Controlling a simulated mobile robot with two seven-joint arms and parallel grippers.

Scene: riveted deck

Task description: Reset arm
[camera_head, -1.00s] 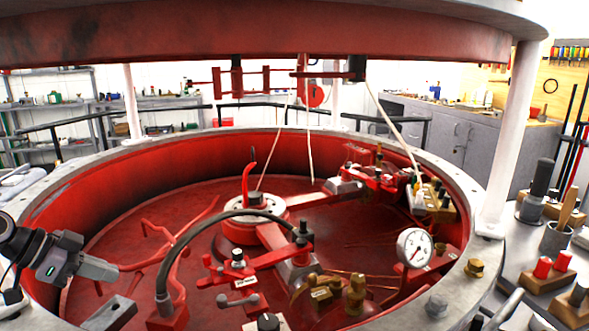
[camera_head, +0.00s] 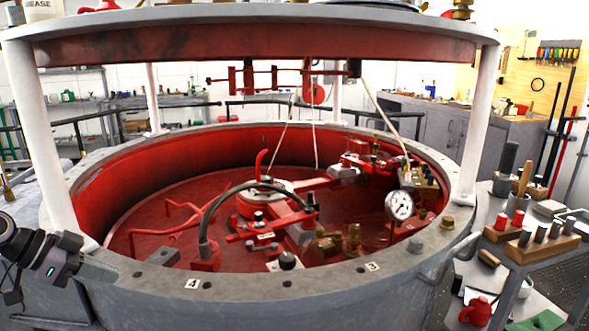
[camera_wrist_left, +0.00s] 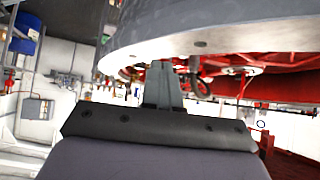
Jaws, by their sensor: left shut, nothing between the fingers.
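My left gripper (camera_head: 98,271) comes in from the left edge in the head view, beside the outer left wall of the large round grey tub (camera_head: 330,288). Its fingers are shut with nothing between them. I cannot tell from the views whether the fingers touch the tub. My right gripper is not in view.
The tub holds red arms, a black hose, a white gauge (camera_head: 399,205) and brass fittings. White posts (camera_head: 478,125) carry a grey ring (camera_head: 260,25) above it. A cart (camera_head: 535,250) with wooden tool blocks stands at the right. Shelves and a cabinet (camera_head: 440,125) line the back.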

